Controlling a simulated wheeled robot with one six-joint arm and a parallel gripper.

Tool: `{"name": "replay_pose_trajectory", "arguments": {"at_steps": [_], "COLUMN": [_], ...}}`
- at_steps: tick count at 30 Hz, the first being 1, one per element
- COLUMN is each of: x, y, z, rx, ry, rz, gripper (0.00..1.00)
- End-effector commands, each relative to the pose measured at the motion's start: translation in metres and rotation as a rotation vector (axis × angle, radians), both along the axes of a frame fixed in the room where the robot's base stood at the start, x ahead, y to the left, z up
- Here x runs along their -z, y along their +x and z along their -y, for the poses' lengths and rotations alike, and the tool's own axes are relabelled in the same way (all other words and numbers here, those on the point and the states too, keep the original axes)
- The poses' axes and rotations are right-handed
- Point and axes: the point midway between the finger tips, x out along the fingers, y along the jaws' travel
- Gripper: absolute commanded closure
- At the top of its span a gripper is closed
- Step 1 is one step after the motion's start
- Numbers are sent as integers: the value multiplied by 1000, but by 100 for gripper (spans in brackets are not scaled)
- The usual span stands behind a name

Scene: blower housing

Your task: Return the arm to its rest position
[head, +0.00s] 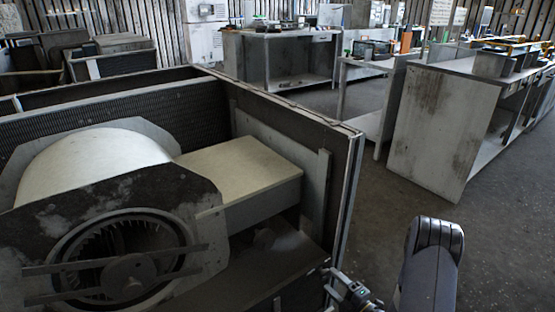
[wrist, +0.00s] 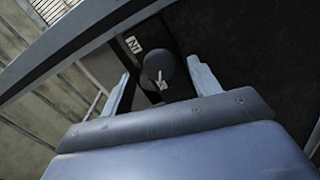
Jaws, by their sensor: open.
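My gripper (wrist: 158,68) is open in the wrist view, its two pale fingers apart. A dark round knob-like part (wrist: 163,74) with a small light pointer shows between them, and I see no finger touching it. A small white label with dark marks (wrist: 133,43) is beside it. In the head view my arm (head: 432,265) rises at the lower right, and part of its wrist end (head: 352,291) shows by the housing's right wall. The fingertips are hidden in that view.
The open blower housing (head: 345,190) fills the left, holding a round fan (head: 125,255) and a pale box (head: 235,170). A grey workbench (head: 440,130) stands at the back right. The floor (head: 500,240) at right is clear.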

Motion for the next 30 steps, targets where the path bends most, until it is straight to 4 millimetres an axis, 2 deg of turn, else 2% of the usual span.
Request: {"name": "replay_pose_trajectory", "arguments": {"at_steps": [4,30], "x": [1,0], "y": [22,19], "z": [-17,-14], "rx": [-4,0], "ry": [-6,-611], "rz": [7,444], "gripper": [41,41]}}
